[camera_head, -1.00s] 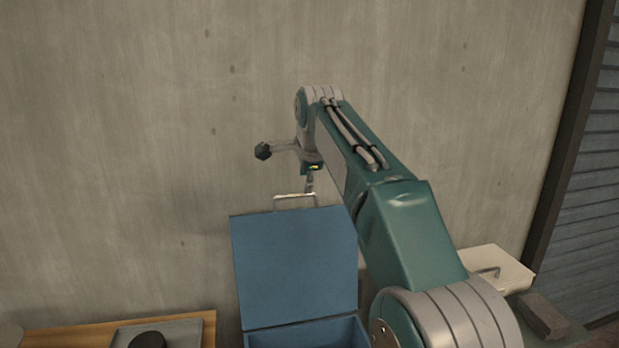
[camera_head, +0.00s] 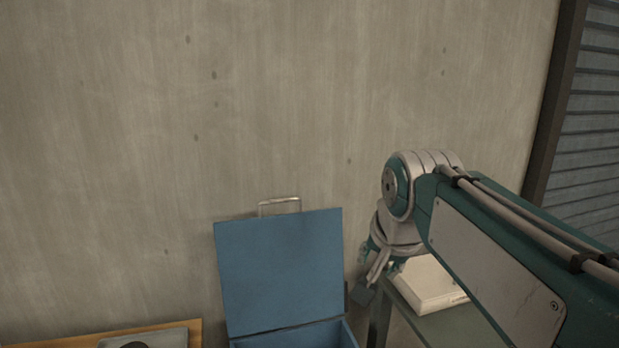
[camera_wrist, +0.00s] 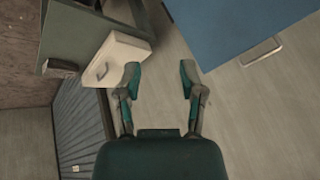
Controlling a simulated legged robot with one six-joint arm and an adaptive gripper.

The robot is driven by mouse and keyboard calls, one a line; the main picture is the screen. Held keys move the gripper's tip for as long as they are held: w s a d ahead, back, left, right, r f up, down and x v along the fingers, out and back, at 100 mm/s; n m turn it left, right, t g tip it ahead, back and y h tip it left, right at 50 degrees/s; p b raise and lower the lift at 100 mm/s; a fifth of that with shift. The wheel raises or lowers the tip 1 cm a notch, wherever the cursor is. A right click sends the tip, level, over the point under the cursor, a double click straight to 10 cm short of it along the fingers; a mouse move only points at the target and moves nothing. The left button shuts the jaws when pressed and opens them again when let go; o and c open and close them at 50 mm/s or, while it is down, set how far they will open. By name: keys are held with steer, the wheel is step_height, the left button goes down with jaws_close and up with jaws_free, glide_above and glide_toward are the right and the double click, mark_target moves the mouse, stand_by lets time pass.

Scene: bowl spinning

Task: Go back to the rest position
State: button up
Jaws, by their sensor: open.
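My gripper shows in the wrist view (camera_wrist: 159,75) with its two fingers spread wide and nothing between them. In the head view my gripper (camera_head: 368,283) hangs low at the end of my arm, right of the blue box (camera_head: 280,272) and partly hidden by my wrist. The blue box has its lid raised, with a metal handle (camera_head: 280,200) at the lid's top edge. The lid (camera_wrist: 225,28) and its handle (camera_wrist: 262,53) also show at the upper right in the wrist view.
A cream case (camera_head: 428,283) lies on a green-grey table (camera_head: 450,323) right of the box. A wooden surface (camera_head: 60,341) with a grey tray (camera_head: 172,340) is at lower left. A concrete wall (camera_head: 270,90) stands behind, and a slatted shutter (camera_head: 590,130) is at right.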

steer(key=s+d+f+n, duration=0.2)
steer(key=s+f+n, duration=0.1)
steer(key=s+f, duration=0.4)
steer(key=s+d+f+n, duration=0.2)
steer(key=s+d+f, duration=0.1)
steer(key=s+f, duration=0.4)
steer(key=shift+s+n+h, duration=0.3)
steer(key=shift+s+n, duration=0.1)
steer(key=shift+s, duration=0.85)
steer(key=shift+a+r, duration=0.1)
steer(key=shift+a, duration=0.05)
